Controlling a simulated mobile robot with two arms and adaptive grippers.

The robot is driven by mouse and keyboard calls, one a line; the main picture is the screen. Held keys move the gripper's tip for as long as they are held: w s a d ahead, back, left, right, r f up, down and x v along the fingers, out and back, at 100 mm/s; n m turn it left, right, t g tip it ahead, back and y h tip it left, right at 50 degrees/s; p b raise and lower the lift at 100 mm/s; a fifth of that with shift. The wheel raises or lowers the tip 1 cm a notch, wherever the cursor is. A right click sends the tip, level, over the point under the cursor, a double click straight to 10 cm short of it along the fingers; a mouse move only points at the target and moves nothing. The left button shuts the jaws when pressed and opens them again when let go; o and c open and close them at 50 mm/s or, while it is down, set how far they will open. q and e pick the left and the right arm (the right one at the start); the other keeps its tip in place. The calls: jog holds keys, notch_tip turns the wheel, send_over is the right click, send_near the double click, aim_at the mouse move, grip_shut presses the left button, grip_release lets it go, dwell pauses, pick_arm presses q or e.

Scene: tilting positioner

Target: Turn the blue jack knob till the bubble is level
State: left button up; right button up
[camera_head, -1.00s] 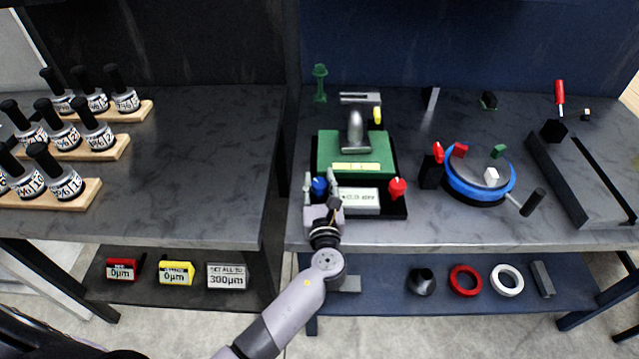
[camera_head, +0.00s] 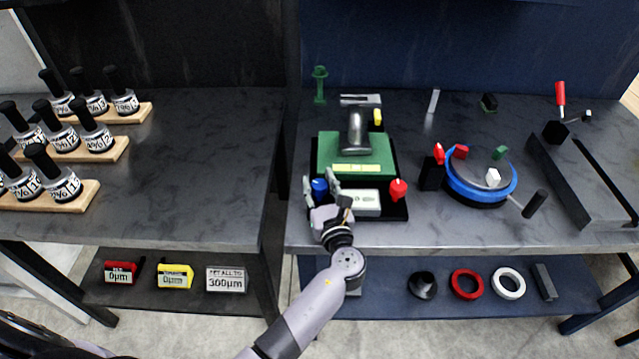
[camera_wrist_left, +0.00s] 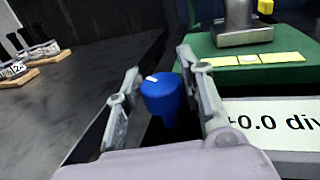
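The blue jack knob (camera_head: 319,186) stands at the front left corner of the green positioner (camera_head: 326,155). In the left wrist view the knob (camera_wrist_left: 163,95) is upright with a white mark on top. My left gripper (camera_head: 320,184) is open, with one finger on each side of the knob. The left finger is clearly apart from it; the right finger is close, and I cannot tell if it touches. The white readout (camera_wrist_left: 285,122) shows "0.0 div", its start partly covered by the finger. My right gripper is not in view.
A red knob (camera_head: 398,189) stands at the positioner's front right. A blue round stand (camera_head: 455,187) with small coloured blocks is farther right. Bottles on wooden racks (camera_head: 88,196) stand on the left table. The bench between the racks and positioner is clear.

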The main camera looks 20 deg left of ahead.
pick_arm(q)
jog(key=o, duration=0.3)
jog(key=shift+o, duration=0.2)
jog(key=shift+s+d, duration=0.1)
jog(key=shift+s, duration=0.1)
jog(key=v, duration=1.1)
jog(key=shift+s+d, duration=0.2)
jog(key=shift+s, duration=0.1)
